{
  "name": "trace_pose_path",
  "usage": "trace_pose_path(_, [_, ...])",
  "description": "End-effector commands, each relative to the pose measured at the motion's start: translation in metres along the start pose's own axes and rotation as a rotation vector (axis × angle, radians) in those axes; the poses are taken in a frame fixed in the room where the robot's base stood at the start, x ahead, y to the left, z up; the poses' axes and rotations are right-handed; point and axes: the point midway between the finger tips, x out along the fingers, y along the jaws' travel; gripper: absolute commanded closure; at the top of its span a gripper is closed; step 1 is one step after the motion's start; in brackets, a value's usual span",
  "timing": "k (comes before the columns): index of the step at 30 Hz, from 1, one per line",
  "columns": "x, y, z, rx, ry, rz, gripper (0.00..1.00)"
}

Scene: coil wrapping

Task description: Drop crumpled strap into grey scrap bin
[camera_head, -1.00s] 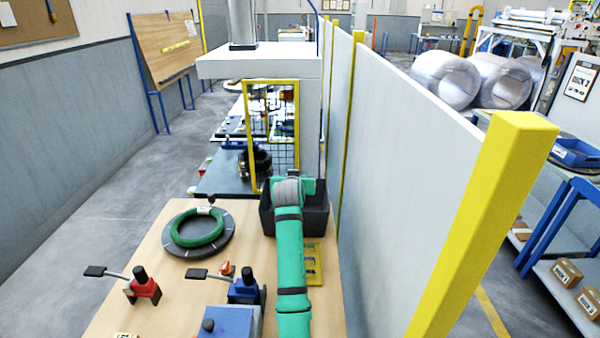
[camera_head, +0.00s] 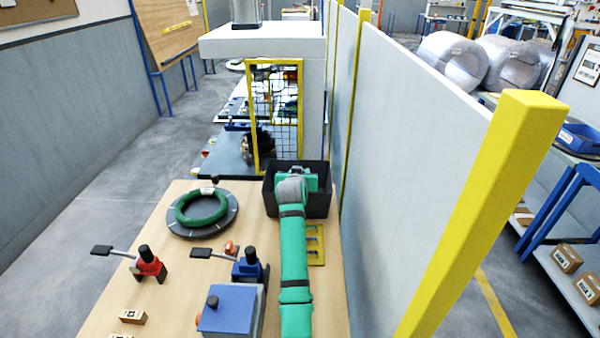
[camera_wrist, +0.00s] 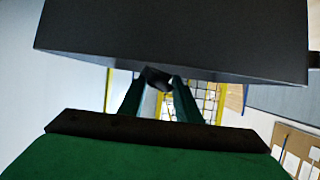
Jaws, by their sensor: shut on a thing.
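The dark grey scrap bin (camera_head: 318,204) stands at the far right of the wooden table, against the pale partition. My gripper (camera_head: 291,185) is over the near left part of the bin in the head view, and my arm hides part of the opening. In the wrist view the two green fingers (camera_wrist: 158,92) close on a small dark lump (camera_wrist: 157,78), which looks like the crumpled strap. A large dark grey surface (camera_wrist: 180,42), likely the bin, fills the top of that view just beyond the fingertips. The strap is hidden in the head view.
A green coil (camera_head: 201,208) lies on a round dark turntable (camera_head: 230,225) left of the bin. A red tool (camera_head: 149,264), a blue tool (camera_head: 249,266) and a blue box (camera_head: 231,309) stand nearer. A yellow plate (camera_head: 316,245) lies beside my arm. The partition (camera_head: 385,180) bounds the right side.

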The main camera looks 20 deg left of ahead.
Motion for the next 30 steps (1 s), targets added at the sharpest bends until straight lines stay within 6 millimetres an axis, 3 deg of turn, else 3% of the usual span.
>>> trace_pose_path(1, [0.000, 0.000, 0.000, 0.000, 0.000, 0.000, 0.62])
trace_pose_path(3, [0.000, 0.000, 0.000, 0.000, 0.000, 0.000, 0.48])
trace_pose_path(16, [-0.007, -0.002, 0.001, 0.000, 0.000, -0.001, 0.48])
trace_pose_path(30, [-0.079, 0.001, 0.000, 0.000, 0.001, 0.001, 0.48])
